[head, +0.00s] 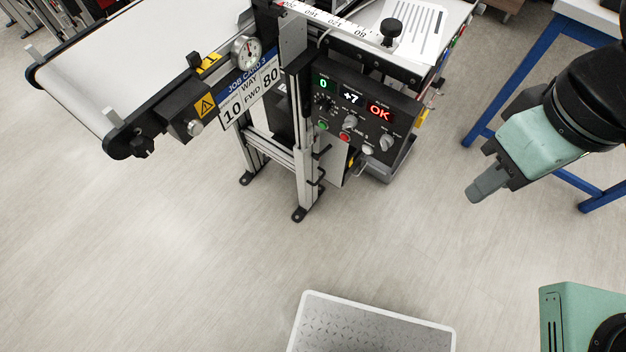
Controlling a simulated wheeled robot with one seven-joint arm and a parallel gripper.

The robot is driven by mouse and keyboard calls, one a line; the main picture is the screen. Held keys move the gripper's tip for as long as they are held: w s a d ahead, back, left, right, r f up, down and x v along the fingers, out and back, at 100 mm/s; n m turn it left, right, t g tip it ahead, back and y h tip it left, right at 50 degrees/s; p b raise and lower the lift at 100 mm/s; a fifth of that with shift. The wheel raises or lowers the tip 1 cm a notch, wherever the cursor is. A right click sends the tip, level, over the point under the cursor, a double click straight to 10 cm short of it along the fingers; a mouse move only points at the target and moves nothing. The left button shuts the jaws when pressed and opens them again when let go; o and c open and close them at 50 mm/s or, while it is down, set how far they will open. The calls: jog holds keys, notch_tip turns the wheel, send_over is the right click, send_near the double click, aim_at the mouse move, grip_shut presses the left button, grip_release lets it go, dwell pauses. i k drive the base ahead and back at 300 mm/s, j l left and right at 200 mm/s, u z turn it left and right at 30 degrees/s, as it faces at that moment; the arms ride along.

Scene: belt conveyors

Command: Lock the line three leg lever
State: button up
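The line 3 conveyor stands at the upper middle, with a black control box marked LINE 3 (365,115) on its front. Below it a grey aluminium leg (306,180) runs down to a black foot on the floor. Small dark levers or clamps (320,153) stick out from the leg's right side; they are too small to tell whether locked. My gripper (474,195) hangs to the right of the leg, well apart from it, pointing down and left. Its grey fingers overlap from this angle, so their opening cannot be told. I see nothing held in it.
The white belt (105,55) reaches out to the upper left. A job card sign (249,90) and a round gauge (245,53) hang at its side. A blue-legged table (520,80) stands at the right. The floor between leg and gripper is clear.

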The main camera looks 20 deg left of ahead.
aim_at(316, 156)
jog(key=l+u, duration=0.4)
jog(key=k+l+u, duration=0.15)
jog(key=u, duration=0.2)
jog(key=k+l+u, duration=0.2)
jog(key=l+u, duration=0.2)
